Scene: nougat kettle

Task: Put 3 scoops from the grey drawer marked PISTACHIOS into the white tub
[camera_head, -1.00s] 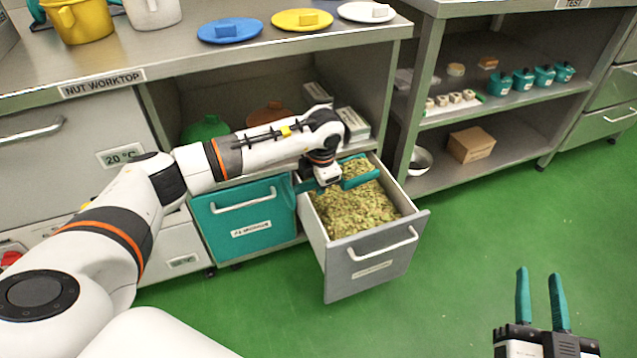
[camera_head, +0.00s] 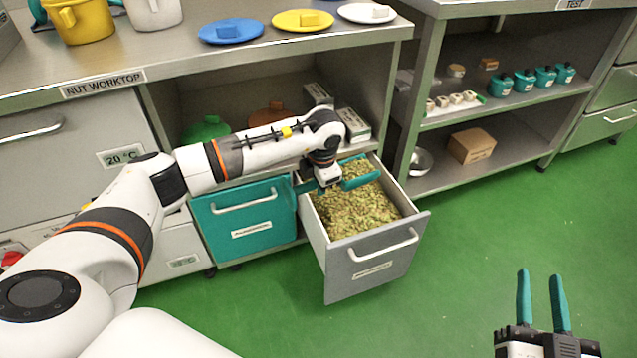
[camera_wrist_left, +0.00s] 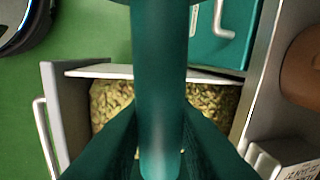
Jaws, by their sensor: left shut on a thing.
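The grey drawer (camera_head: 374,262) is pulled open and filled with greenish-brown pistachios (camera_head: 355,208); its front label is too small to read. My left gripper (camera_head: 328,181) is over the back of the drawer, shut on a teal scoop (camera_head: 360,174). In the left wrist view the teal scoop (camera_wrist_left: 160,70) runs up the middle, over the pistachios (camera_wrist_left: 112,100). A white tub (camera_head: 153,12) stands on the worktop, cut by the top edge. My right gripper (camera_head: 541,302) is open and empty above the floor.
A yellow tub (camera_head: 80,22) stands beside the white tub. Blue (camera_head: 231,32), yellow (camera_head: 302,20) and white (camera_head: 366,12) lids lie along the worktop (camera_head: 190,62). A shut teal drawer (camera_head: 243,218) is left of the grey one. Green floor at right is clear.

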